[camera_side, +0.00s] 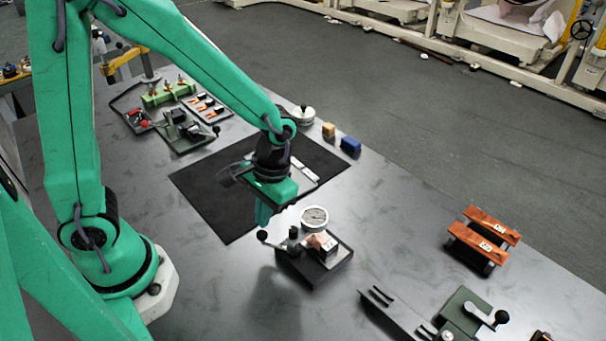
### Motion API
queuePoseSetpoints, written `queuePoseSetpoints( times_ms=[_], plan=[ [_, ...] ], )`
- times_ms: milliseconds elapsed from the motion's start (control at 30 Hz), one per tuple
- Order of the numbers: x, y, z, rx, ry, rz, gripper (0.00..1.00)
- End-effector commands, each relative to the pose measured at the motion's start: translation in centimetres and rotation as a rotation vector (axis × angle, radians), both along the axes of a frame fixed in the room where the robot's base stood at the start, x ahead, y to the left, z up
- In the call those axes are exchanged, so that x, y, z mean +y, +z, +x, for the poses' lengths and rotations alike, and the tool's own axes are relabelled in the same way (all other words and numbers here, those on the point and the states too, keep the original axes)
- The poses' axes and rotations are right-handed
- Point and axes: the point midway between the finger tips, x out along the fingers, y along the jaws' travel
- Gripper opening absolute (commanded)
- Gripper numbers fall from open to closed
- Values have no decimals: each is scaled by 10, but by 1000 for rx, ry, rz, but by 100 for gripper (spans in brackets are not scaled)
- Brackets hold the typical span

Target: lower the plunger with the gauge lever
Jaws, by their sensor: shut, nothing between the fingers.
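The gauge (315,215) has a round white dial and stands on a small dark base (325,269) right of the picture's middle. Its lever (263,236) ends in a black ball knob and sticks out to the left of the base. A small copper-coloured piece (322,241) sits below the dial. The plunger is too small to make out. My gripper (263,216) is green, points down and is shut and empty. Its tips are just above the lever's knob in the picture; I cannot tell if they touch it.
A black mat (215,205) lies under and behind my gripper. A blue block (350,145) and a tan block (328,130) stand behind it. Copper-coloured bars (478,243) on a stand are at right. A green fixture (465,312) is at front right. Trays with parts (185,132) are at back left.

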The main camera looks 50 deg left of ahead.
Motion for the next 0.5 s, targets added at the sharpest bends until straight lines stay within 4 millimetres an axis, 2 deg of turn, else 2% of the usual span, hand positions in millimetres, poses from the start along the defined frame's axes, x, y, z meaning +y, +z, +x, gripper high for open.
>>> queuePoseSetpoints(
  times_ms=[500],
  plan=[
    [-4, 0, -11, -4, -1, 4, 0]
  ],
)
